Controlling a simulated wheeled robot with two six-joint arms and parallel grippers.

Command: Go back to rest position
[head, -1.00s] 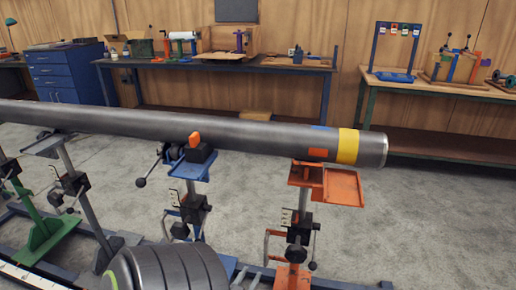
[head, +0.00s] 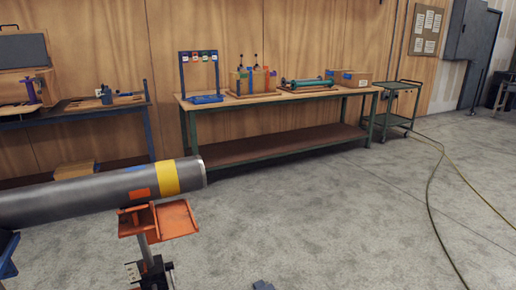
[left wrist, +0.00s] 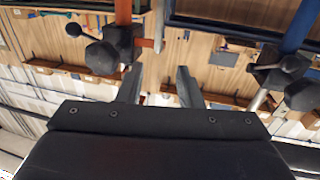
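My left gripper (left wrist: 160,84) shows in the left wrist view with its two dark fingers apart and nothing between them. An orange post with a dark clamp (left wrist: 113,47) is to its left in that picture, and a blue post with a dark clamp (left wrist: 285,75) to its right. The grey pipe (head: 80,198) with a yellow band (head: 167,178) enters the head view from the left, over the orange stand (head: 160,220).
A green-legged workbench (head: 270,98) with a hook rack (head: 200,75) and fixtures stands along the wooden wall. A green cart (head: 390,118) is right of it. A yellow cable (head: 432,190) crosses the floor. The grey floor (head: 330,215) right of the pipe is mostly clear.

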